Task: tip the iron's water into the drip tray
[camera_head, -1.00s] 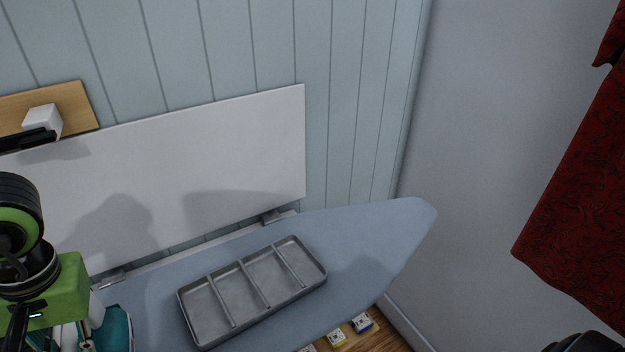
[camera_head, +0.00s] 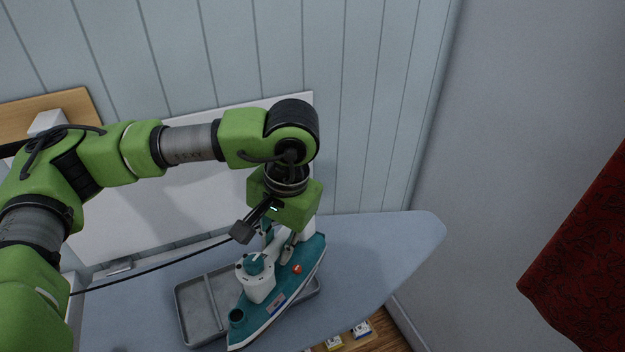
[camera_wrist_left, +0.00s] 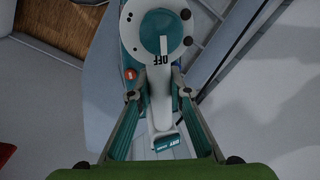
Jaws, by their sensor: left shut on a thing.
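The teal and white iron (camera_head: 282,292) is in my left gripper (camera_head: 279,238), which is shut on its handle. The iron's nose points toward the lower left in the head view, and it looks roughly level. It is over the grey drip tray (camera_head: 184,312) and hides much of its right part. In the left wrist view, the fingers (camera_wrist_left: 158,93) flank the white handle, and the round OFF dial (camera_wrist_left: 163,34) faces me. Part of the tray (camera_wrist_left: 231,38) shows beside it. I cannot tell the gap between iron and tray. No water is visible. My right gripper is out of view.
The blue-grey ironing board (camera_head: 385,245) carries the tray, with bare cloth toward its tip. A dark cord (camera_head: 150,268) stretches left from the iron. Small boxes (camera_head: 360,328) lie below the board's edge. A red curtain (camera_head: 585,260) hangs at right.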

